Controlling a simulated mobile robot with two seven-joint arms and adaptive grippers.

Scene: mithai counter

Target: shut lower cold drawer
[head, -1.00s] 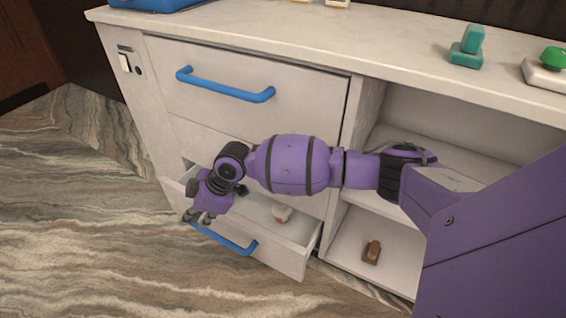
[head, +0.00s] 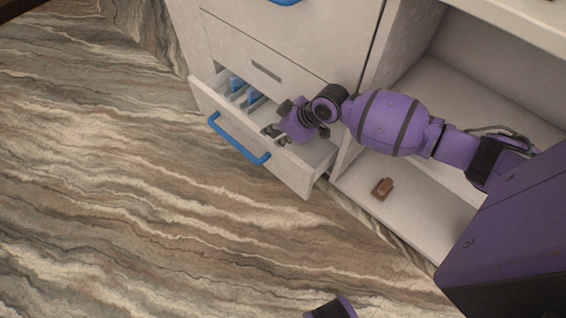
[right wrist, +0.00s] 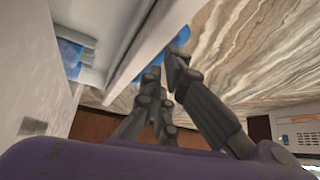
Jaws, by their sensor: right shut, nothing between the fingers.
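The lower cold drawer (head: 288,172) stands open at the bottom of the white counter in the head view. Its blue bar handle (head: 238,139) is on the front panel. Blue items (head: 238,85) lie in its left part. My right gripper (head: 272,132) is shut and empty, over the drawer near its front panel; I cannot tell whether it touches it. My arm hides part of the drawer's inside. In the right wrist view, the shut fingers (right wrist: 165,75) appear beside the pale drawer wall (right wrist: 137,62). My left gripper is not in view.
An upper drawer with a blue handle (head: 285,1) is above. To the right is an open shelf (head: 350,185) with a small brown object (head: 382,188) on it. The striped floor (head: 120,200) in front of the drawer is clear.

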